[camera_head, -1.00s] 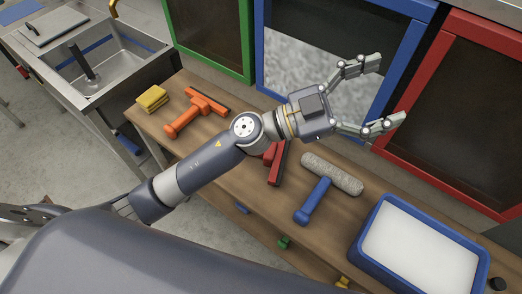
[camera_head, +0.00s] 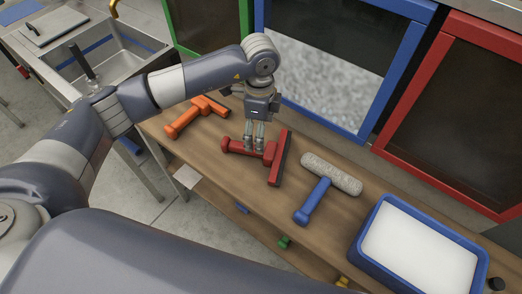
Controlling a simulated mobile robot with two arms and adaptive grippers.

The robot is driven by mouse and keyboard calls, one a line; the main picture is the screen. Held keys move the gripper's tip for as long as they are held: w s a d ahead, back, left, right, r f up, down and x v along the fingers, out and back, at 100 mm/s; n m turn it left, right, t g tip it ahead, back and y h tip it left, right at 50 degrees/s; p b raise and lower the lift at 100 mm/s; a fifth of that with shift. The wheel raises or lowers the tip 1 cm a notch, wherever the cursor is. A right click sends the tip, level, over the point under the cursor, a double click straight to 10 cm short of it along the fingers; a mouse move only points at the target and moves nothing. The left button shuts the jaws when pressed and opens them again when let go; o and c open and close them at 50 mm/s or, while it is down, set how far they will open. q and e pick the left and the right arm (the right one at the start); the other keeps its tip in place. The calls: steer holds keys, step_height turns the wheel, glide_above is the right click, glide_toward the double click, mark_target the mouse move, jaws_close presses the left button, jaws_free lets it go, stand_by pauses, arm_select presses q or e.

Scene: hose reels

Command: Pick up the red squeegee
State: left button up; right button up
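The red squeegee (camera_head: 278,158) lies on the wooden bench, its handle (camera_head: 232,146) pointing left and its long head at the right. My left gripper (camera_head: 254,148) points down over the handle, close to the head. Its fingertips overlap the handle in the picture; I cannot tell whether they touch it or are closed around it. The squeegee appears to rest on the bench. My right gripper is not in view.
An orange squeegee (camera_head: 184,121) lies left on the bench (camera_head: 215,172). A blue-handled roller (camera_head: 318,195) and a blue tray (camera_head: 368,222) are to the right. Framed panels in green, blue (camera_head: 340,128) and red (camera_head: 395,150) stand behind. A sink (camera_head: 115,65) is at the far left.

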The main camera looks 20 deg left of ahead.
arm_select(q)
step_height(320, 180, down, 4)
steer(key=shift+f+p, duration=0.25)
steer(key=shift+p, duration=0.1)
steer(key=shift+w+d+f+p, duration=0.15)
steer(key=shift+f+p, duration=0.3)
steer(key=shift+f, duration=0.9)
steer(key=shift+w+a+f+p, duration=0.1)
steer(key=shift+f+p, duration=0.3)
steer(key=shift+f, duration=0.9)
steer(key=c, duration=1.2)
steer(key=shift+c, duration=0.2)
steer(key=shift+d+r, duration=0.1)
steer(key=shift+r, duration=0.1)
steer(key=shift+r, duration=0.3)
step_height(320, 180, up, 2)
steer(key=shift+w+r+b, duration=0.1)
steer(key=shift+r+b, duration=0.1)
steer(key=shift+b, duration=0.65)
steer(key=s+b, duration=0.1)
steer(key=s, duration=0.4)
steer(key=s+d+r+b, duration=0.1)
steer(key=s, duration=0.4)
steer(key=s+b, duration=0.1)
steer(key=s, duration=0.5)
steer(key=shift+s+d+r, duration=0.1)
steer(key=shift+d+r, duration=0.15)
steer(key=shift+r, duration=0.1)
